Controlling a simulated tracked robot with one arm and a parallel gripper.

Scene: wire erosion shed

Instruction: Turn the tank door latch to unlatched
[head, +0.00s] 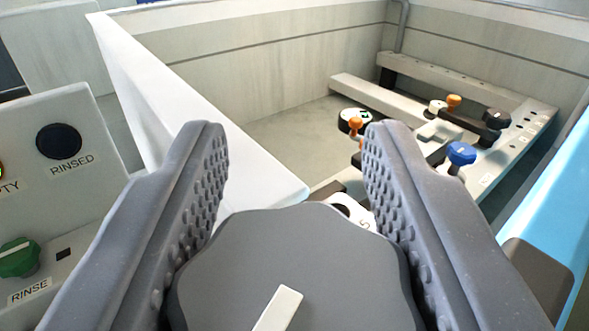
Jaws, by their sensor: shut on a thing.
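The tank door latch appears as a wide dark grey knob (300,245) with a scalloped rim at the bottom middle of the head view. A white pointer bar (280,308) on its face slants up and slightly right. My gripper (295,140) is shut on this knob, one studded grey finger on each side, with the fingertips reaching past its far rim.
The open tank (270,125) lies ahead, with a white wall edge (190,110) at left. Inside are a holed rail (525,118), orange knobs (453,101) and a blue knob (461,153). A panel (95,195) with a green knob (18,258) stands left; a blue surface (540,215) right.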

